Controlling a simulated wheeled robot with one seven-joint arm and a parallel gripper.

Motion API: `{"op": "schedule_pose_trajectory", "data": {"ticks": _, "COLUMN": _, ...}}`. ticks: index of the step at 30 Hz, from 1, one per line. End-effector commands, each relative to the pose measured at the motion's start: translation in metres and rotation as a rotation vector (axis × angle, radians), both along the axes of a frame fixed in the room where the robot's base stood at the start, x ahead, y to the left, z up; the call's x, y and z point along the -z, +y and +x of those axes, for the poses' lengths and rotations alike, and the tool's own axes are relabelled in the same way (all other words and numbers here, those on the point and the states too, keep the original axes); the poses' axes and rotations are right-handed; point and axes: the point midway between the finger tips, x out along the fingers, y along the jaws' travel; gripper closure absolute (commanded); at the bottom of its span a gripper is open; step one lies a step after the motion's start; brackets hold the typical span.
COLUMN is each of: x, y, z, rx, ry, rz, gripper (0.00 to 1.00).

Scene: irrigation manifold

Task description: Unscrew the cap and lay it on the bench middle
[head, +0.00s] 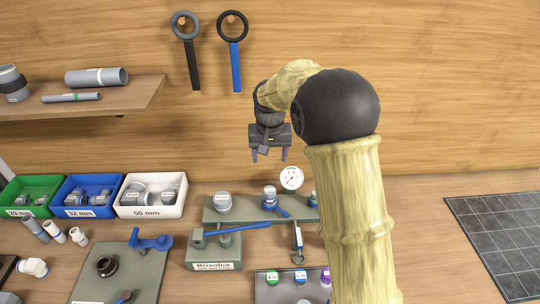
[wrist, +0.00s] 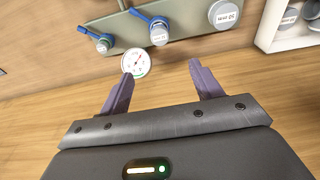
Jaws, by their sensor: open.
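A grey round cap (head: 222,203) with a white label sits at the left end of the grey-green manifold (head: 240,212) on the wooden bench (head: 215,283). The wrist view also shows the cap (wrist: 225,15) at the top right, its label reading 50 mm. My gripper (head: 270,155) is open and empty, pointing down above the back of the manifold, higher than the cap and to its right. My arm hides the manifold's right end.
Valves with blue handles (head: 270,198) and a white gauge (head: 291,178) stand right of the cap. A long blue lever (head: 238,229) lies in front. Green, blue and white bins (head: 150,211) stand left. A dark grid mat (head: 500,235) lies right. Two ring wrenches (head: 236,65) hang behind.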

Motion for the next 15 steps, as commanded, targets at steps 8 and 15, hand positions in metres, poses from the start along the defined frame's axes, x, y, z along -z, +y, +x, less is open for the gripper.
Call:
{"op": "schedule_pose_trajectory", "data": {"ticks": 8, "x": 0.003, "y": -0.001, "z": 0.000, "rx": 0.000, "ry": 0.001, "rz": 0.000, "gripper": 0.35}}
{"op": "schedule_pose_trajectory", "data": {"ticks": 15, "x": 0.028, "y": -0.001, "z": 0.003, "rx": 0.000, "ry": 0.003, "rz": -0.001, "gripper": 0.35}}
